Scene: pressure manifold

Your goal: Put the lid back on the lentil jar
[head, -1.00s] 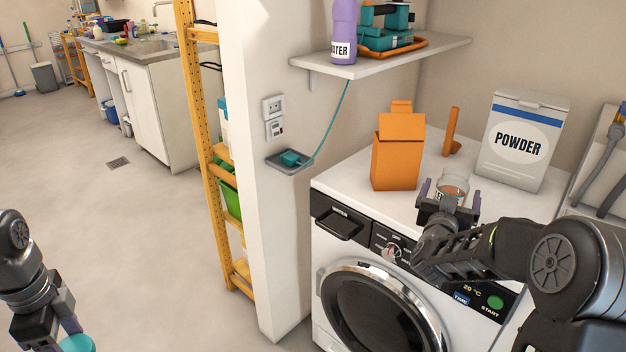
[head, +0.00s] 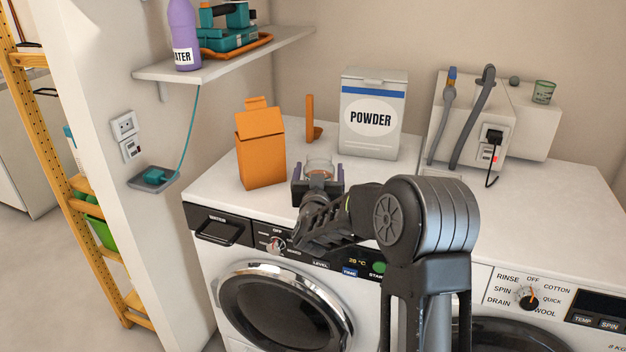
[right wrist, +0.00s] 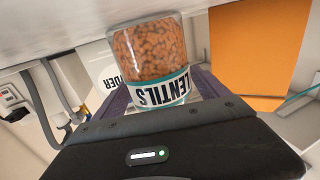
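The lentil jar (head: 319,165) stands upright without a lid on the left washing machine's top, its open mouth showing. My right gripper (head: 319,177) is at the jar, with one purple finger on each side. Small gaps show between fingers and glass, so it looks open around the jar; firm contact does not show. In the right wrist view, which is upside down, the jar (right wrist: 152,55) shows orange-brown lentils and a LENTILS label between the fingers (right wrist: 160,90). My left gripper and the lid are out of view now.
An orange carton (head: 261,150) stands left of the jar, and a POWDER box (head: 372,125) stands behind it. A small orange object (head: 311,122) stands between them. Hoses (head: 470,120) and a green cup (head: 543,92) are at the right back.

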